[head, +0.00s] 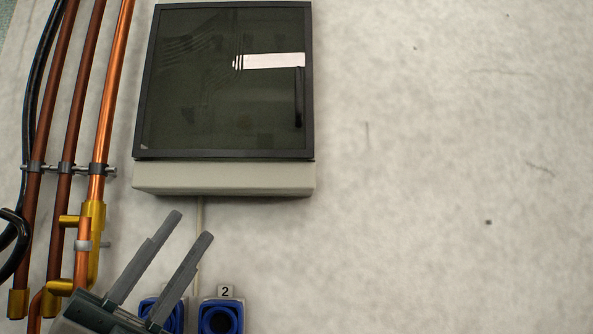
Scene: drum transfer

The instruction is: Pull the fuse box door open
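The fuse box (225,179) is a light grey box on the wall in the upper left of the head view. Its door (190,110) is a dark, see-through panel in a black frame, and it looks closed. A black upright handle (299,98) sits near the door's right edge. My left gripper (192,226) is at the lower left, below the fuse box and apart from it. Its two grey fingers point up and to the right with a clear gap between them and nothing held. My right gripper is not in view.
Copper pipes (108,90) and black cables (38,80) run along the wall left of the fuse box, with brass fittings (93,215) near my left gripper. Blue sockets (221,317), one marked 2, sit below the box, partly behind the gripper. The wall to the right is bare.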

